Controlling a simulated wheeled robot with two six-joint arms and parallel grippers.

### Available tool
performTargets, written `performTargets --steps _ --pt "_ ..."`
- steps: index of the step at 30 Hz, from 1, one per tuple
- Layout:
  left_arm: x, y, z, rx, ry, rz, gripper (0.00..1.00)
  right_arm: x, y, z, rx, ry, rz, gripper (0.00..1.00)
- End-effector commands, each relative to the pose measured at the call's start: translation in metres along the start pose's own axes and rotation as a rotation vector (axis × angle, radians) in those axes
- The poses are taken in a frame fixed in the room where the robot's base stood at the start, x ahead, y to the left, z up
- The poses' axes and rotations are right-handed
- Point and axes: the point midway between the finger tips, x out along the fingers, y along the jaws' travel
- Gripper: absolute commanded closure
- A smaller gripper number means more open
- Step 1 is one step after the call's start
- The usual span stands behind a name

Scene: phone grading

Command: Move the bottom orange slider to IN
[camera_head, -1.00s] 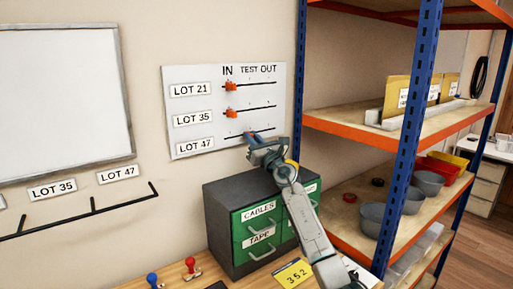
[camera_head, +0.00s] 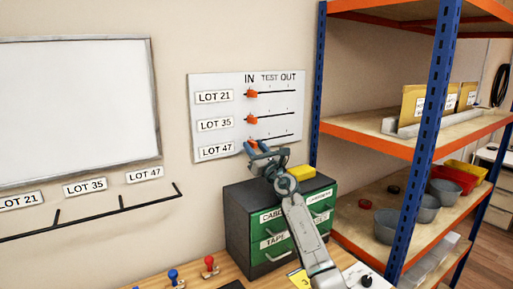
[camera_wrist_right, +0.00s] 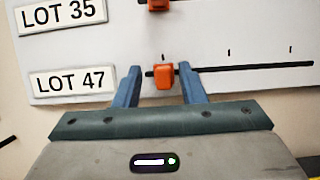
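The white board (camera_head: 205,135) on the wall has three slider rows under IN, TEST and OUT. The bottom orange slider (camera_wrist_right: 164,76), beside the LOT 47 label (camera_wrist_right: 70,83), is at the left end of its track (camera_wrist_right: 250,68), under the IN column. My right gripper (camera_head: 257,149) is at this row. In the right wrist view its two blue fingers (camera_wrist_right: 164,88) stand either side of the slider, with small gaps showing. The fingers partly hide the bottom slider in the head view. My left gripper is not in view.
The LOT 21 slider (camera_head: 251,93) and LOT 35 slider (camera_head: 251,118) are both at IN. A drawer cabinet (camera_head: 238,220) stands below the board, with a yellow object (camera_head: 293,174) on top. A blue-and-orange shelf rack (camera_head: 375,140) stands close on the right.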

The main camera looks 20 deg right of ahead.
Motion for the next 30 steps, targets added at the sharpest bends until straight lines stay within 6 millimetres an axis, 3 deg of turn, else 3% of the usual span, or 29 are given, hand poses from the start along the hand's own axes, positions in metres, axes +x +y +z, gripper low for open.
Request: performTargets --steps 11,24,30 --pt "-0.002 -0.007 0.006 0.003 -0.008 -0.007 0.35 -0.006 -0.001 0.002 -0.002 -0.001 -0.001 0.64" --pt "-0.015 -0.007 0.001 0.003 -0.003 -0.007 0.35 -0.081 0.001 0.001 -0.005 0.001 0.001 0.64" --pt "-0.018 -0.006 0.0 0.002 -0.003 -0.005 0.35 -0.102 0.001 0.001 -0.003 -0.001 0.0 0.64"
